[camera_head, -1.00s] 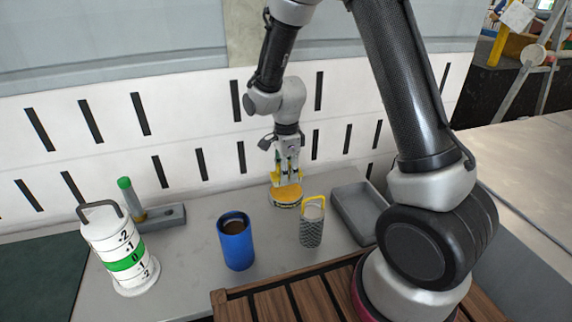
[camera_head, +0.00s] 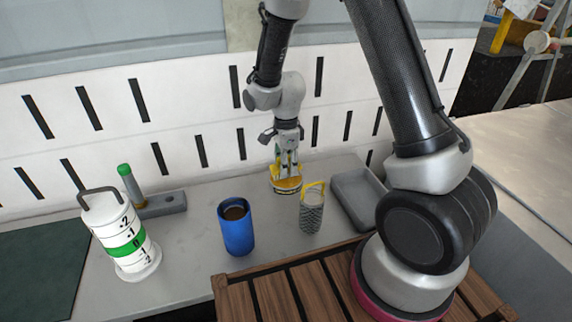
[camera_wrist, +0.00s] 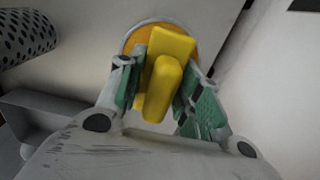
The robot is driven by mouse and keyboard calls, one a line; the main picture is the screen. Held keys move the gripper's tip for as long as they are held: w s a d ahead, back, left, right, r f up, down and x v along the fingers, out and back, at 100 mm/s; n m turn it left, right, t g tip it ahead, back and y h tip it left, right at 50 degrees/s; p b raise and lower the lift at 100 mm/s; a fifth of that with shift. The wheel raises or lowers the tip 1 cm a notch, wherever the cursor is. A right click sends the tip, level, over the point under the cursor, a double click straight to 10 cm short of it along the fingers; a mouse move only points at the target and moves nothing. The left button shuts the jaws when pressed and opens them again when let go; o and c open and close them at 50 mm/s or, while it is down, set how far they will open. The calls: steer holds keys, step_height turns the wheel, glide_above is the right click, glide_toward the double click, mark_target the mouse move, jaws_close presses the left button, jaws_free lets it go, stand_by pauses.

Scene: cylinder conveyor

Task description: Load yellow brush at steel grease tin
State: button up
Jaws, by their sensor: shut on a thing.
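My gripper (camera_head: 285,158) is shut on the yellow brush (camera_wrist: 165,78), whose yellow handle stands between the green finger pads in the wrist view. In the head view the brush (camera_head: 278,174) points down at the steel grease tin (camera_head: 287,190), a low round tin near the back of the grey table. In the wrist view the tin (camera_wrist: 133,45) shows as a pale rim around an orange-yellow fill, behind the brush. The brush's lower end is hidden, so I cannot tell whether it touches the grease.
A perforated grey cylinder with a yellow handle (camera_head: 311,213) stands close right of the tin, and a grey tray (camera_head: 362,200) beyond it. A blue cup (camera_head: 237,232), a white banded cylinder (camera_head: 124,240) and a green-capped tube (camera_head: 131,187) stand left. Wooden slats (camera_head: 275,300) lie in front.

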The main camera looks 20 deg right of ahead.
steer(key=shift+f, duration=0.55)
stand_by(1.3)
steer(key=shift+r, duration=3.55)
